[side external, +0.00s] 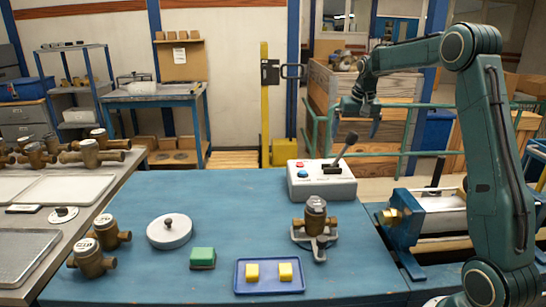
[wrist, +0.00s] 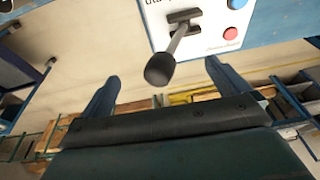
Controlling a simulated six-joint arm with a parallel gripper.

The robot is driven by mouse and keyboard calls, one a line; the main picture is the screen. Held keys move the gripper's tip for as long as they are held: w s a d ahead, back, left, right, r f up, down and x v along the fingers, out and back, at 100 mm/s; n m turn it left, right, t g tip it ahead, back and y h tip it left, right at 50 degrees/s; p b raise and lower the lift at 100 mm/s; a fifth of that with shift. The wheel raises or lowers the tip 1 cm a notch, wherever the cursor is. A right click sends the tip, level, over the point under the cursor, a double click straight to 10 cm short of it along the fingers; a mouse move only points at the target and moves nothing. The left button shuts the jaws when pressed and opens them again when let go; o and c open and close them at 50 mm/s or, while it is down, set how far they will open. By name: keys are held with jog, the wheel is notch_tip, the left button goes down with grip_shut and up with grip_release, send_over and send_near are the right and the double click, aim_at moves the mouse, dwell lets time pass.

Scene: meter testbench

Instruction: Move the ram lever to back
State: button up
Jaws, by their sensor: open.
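The ram lever (side external: 344,148) is a dark stick with a black knob on a white control box (side external: 318,185) at the back right of the blue bench. It leans up and to the right in the side view. In the wrist view the lever's knob (wrist: 160,70) shows between my two fingers, apart from both. My gripper (side external: 357,108) is open and empty, above the lever in the side view; its fingers (wrist: 162,76) are spread in the wrist view. I cannot tell the exact gap between gripper and lever.
The box carries a red button (wrist: 231,33) and a blue button (side external: 303,174). A brass meter on a stand (side external: 316,222) stands in front of it. A blue tray (side external: 269,289) with yellow blocks, a green block (side external: 203,256) and a white round lid (side external: 169,232) lie on the bench.

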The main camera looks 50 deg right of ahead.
jog(key=shift+w+d+f, duration=0.1)
jog(key=shift+f, duration=0.35)
dwell(0.6)
jog(key=c, duration=1.8)
jog(key=shift+w, duration=0.1)
jog(key=shift+w+a+r, duration=0.35)
jog(key=shift+w+a, duration=0.4)
jog(key=shift+a, duration=0.1)
jog(key=shift+c, duration=0.4)
jog(key=shift+a, duration=0.1)
jog(key=shift+w+a+r, duration=0.2)
jog(key=shift+w+a, duration=0.55)
jog(key=shift+w, duration=0.05)
